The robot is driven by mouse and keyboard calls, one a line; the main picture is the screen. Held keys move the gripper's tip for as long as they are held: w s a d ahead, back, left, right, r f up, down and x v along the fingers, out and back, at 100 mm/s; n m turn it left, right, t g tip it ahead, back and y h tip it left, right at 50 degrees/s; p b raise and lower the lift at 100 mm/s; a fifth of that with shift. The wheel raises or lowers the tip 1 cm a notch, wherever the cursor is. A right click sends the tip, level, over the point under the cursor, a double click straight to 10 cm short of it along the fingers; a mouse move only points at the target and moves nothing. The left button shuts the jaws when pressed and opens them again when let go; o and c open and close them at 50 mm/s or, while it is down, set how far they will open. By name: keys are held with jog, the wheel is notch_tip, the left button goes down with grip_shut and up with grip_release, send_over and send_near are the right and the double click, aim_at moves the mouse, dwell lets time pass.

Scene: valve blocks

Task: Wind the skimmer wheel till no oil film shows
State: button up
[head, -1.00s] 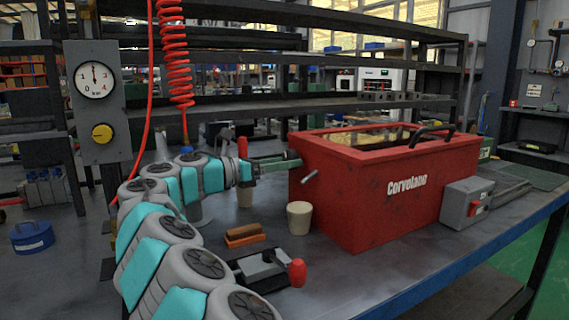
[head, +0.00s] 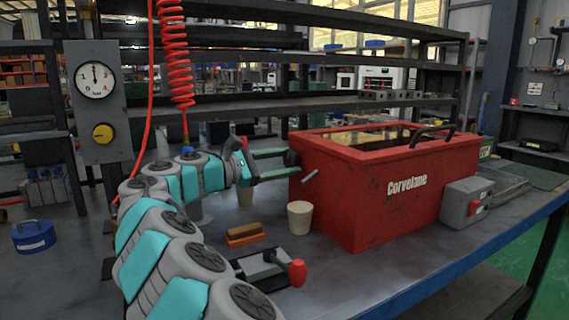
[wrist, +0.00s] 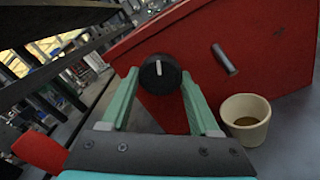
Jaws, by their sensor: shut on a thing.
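The skimmer wheel is a small black knob with a white mark (wrist: 159,73) on the end wall of the red tank (head: 385,205). It also shows in the head view (head: 291,157), partly behind my fingertips. My gripper (wrist: 160,80) has its green fingers on either side of the knob and is shut on it; it also shows in the head view (head: 284,162). In the wrist view the white mark points nearly straight up. Inside the tank, a yellowish oil film (head: 352,138) shows on the liquid, with darker liquid around it. The near wall hides part of the surface.
A grey pin (wrist: 224,59) sticks out of the tank's end wall right of the knob. A cream cup (head: 300,217) stands below it. A brown brush (head: 244,235) and a red-knobbed clamp (head: 297,272) lie in front. A grey switch box (head: 467,203) sits by the tank.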

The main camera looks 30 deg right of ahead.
jog(key=m+b, duration=0.2)
jog(key=m, duration=0.3)
jog(key=shift+w+m, duration=0.1)
jog(key=shift+m, duration=0.2)
jog(key=shift+r+m+b, duration=0.15)
jog(key=shift+m+b, duration=0.75)
jog(key=shift+m, duration=1.2)
jog(key=o, duration=1.3)
jog(key=shift+o, duration=0.2)
jog(key=shift+a, duration=0.1)
jog(key=a+p, duration=0.3)
jog(key=a, duration=0.4)
jog(key=shift+a, duration=0.35)
